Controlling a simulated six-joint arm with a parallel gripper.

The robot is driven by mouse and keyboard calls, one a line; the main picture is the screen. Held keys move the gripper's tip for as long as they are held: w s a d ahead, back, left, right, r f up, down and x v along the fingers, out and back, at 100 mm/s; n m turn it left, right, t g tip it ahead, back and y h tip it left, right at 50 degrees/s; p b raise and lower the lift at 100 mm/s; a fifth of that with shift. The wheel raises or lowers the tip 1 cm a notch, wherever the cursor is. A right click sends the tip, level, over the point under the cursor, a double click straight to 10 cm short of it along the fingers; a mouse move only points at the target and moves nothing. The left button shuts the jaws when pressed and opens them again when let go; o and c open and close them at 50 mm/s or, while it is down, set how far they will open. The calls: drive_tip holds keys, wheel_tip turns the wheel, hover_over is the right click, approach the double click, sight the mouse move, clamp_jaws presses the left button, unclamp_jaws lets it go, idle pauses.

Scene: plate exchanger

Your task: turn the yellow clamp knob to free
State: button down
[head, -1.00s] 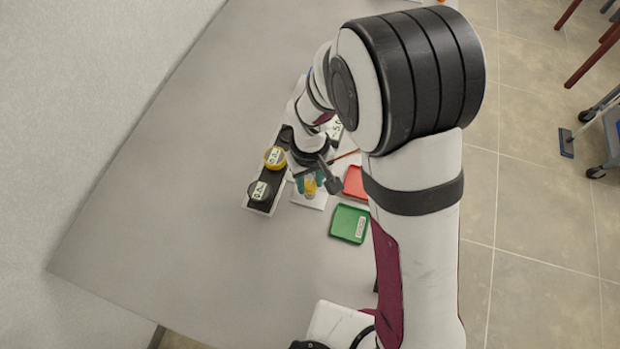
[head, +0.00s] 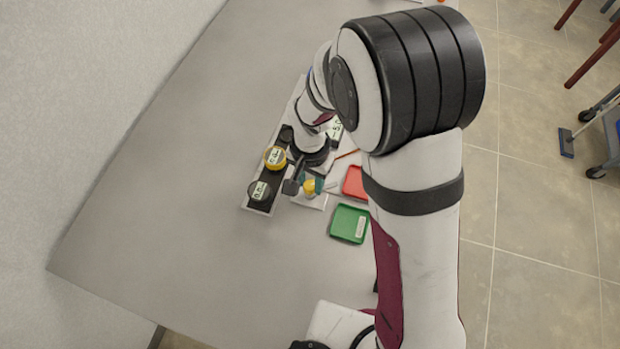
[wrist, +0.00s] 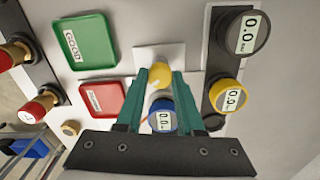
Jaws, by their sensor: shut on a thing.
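The yellow clamp knob (wrist: 160,76) sits on a small white base plate (wrist: 172,52) in the wrist view. My gripper (wrist: 161,73) is around the knob, its two teal fingers shut on it from left and right. In the head view the knob (head: 309,187) shows on the white plate (head: 318,202) below my wrist, with a teal finger (head: 320,184) beside it. My gripper partly hides the clamp's lower part, and any free or locked marking cannot be made out.
A dark rack holds a black gauge (wrist: 248,32) and a yellow-ringed gauge (wrist: 229,95); a blue-ringed gauge (wrist: 162,118) shows between my fingers. A green tray (wrist: 86,41) and a red tray (wrist: 101,99) lie left. Brass fittings with red caps (wrist: 38,107) stand further left.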

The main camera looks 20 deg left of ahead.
sight(310, 185)
drive_tip(key=m, duration=0.7)
idle(0.6)
drive_tip(key=c, duration=0.5)
unclamp_jaws()
wheel_tip(310, 185, up, 16)
drive_tip(key=shift+f, duration=0.1)
